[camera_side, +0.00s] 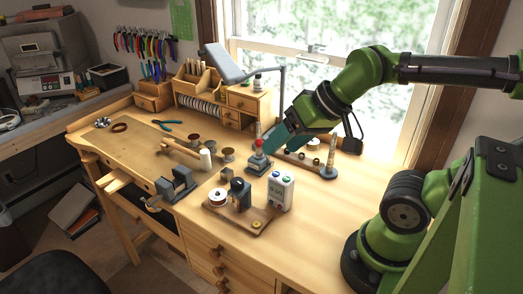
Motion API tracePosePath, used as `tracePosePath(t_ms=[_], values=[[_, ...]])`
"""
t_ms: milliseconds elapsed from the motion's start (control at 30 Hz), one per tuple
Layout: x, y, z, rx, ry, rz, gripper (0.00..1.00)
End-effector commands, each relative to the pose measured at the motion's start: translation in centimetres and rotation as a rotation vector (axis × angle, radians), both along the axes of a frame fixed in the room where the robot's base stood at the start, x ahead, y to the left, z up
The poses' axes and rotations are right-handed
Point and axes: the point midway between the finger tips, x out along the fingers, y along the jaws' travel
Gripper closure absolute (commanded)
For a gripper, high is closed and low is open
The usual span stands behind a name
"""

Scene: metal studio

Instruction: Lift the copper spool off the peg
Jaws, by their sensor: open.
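The jaws are open. I cannot tell whether a finger touches the piece or passes behind it. The fingers hide part of what lies behind them.
Brown spools (228,154) stand to the left. A low rack (297,160) and a tapered post (331,156) are right of my gripper. The bench's right front is clear.

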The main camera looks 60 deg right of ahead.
Motion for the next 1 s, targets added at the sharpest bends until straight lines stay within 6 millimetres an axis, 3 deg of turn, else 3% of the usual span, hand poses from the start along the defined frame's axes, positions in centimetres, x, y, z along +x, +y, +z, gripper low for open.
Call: tracePosePath(t_ms=[33, 100, 367, 533, 767, 1000], values=[[0.0, 0.0, 0.0, 0.000, 0.000, 0.000, 0.29], [0.0, 0.0, 0.0, 0.000, 0.000, 0.000, 0.20], [0.0, 0.0, 0.0, 0.000, 0.002, 0.001, 0.20], [1.0, 0.2, -1.4, -0.006, 0.077, 0.011, 0.20], [7.0, 0.7, -2.5, -0.118, 0.253, 0.159, 0.20], [14.2, 1.4, -5.2, -0.289, 0.424, 0.481, 0.20]])
